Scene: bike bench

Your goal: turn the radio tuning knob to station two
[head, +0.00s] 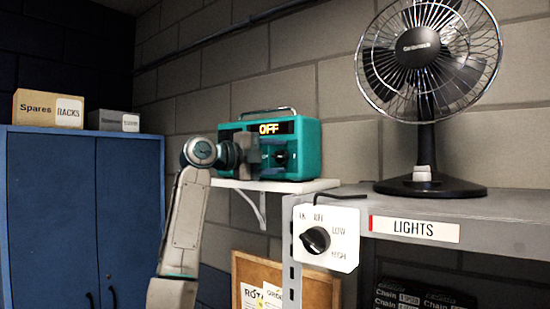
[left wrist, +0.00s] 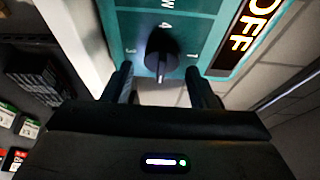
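The teal radio (head: 309,147) stands on a small white wall shelf, and its lit display (head: 276,128) reads OFF. In the left wrist view the black tuning knob (left wrist: 161,50) sits on the teal panel, with 1, 3 and 4 printed around it. A light pointer mark on the knob faces the bottom of that picture, toward my gripper. My left gripper (left wrist: 161,84) is open, with one finger on each side of the knob's near end and visible gaps. In the head view the left gripper (head: 268,157) is before the radio's front and hides part of it. My right gripper is not in view.
A black fan (head: 428,185) stands on the grey shelf at the right. Below it hang a LIGHTS label (head: 414,229) and a white plate with a black rotary switch (head: 315,240). A blue cabinet (head: 60,200) with boxes on top stands at the left.

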